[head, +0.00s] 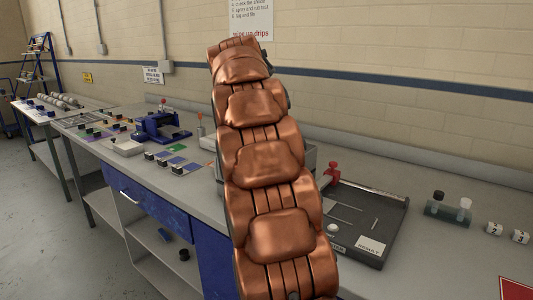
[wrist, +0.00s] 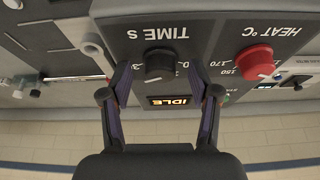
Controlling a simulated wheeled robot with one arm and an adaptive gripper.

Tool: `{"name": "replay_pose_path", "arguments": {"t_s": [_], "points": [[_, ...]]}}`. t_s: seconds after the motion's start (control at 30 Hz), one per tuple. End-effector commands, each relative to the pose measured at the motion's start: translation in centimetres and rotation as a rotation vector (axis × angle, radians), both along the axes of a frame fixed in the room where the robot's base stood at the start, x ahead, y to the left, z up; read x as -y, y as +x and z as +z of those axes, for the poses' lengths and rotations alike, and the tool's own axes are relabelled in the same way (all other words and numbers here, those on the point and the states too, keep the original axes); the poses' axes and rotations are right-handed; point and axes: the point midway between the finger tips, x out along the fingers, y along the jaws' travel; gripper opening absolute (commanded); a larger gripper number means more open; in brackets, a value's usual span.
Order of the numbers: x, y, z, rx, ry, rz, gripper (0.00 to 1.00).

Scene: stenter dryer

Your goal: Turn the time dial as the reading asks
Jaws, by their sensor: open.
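The time dial (wrist: 160,64) is a black knob on a dark panel (wrist: 120,37), under the lettering "TIME s"; the wrist view shows the panel upside down. A small lit display (wrist: 169,101) reads "IDLE". A red heat dial (wrist: 254,62) sits to the right, with "150" and "170" marked near it. My gripper (wrist: 160,72) is open, with one finger on each side of the time dial. I cannot tell whether the fingers touch it. In the head view my copper arm hides the panel and my gripper.
A dark tray (head: 382,222) with a red-handled part (head: 331,171) lies right of my arm on the grey bench (head: 465,262). A small bottle rack (head: 446,211) stands farther right. A blue device (head: 158,128) and several small blocks are on the left.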

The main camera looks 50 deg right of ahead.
Motion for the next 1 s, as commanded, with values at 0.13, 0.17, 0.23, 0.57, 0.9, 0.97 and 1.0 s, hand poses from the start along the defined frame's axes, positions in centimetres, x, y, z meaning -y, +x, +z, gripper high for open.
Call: {"name": "replay_pose_path", "arguments": {"t_s": [0.13, 0.17, 0.23, 0.57, 0.9, 0.97, 1.0], "points": [[-0.1, 0.1, 0.4, 0.002, -0.002, 0.001, 0.61], [-0.2, 0.1, 0.6, 0.003, -0.002, 0.001, 0.61], [-0.4, 0.1, 1.2, 0.003, -0.003, 0.001, 0.61], [-1.4, 0.0, 3.5, 0.001, -0.001, 0.000, 0.61], [-2.5, -0.2, 4.6, 0.000, 0.000, 0.001, 0.61], [-2.9, -0.2, 4.7, 0.001, 0.000, 0.000, 0.61], [-3.2, -0.3, 4.7, 0.001, -0.001, 0.000, 0.61]]}}
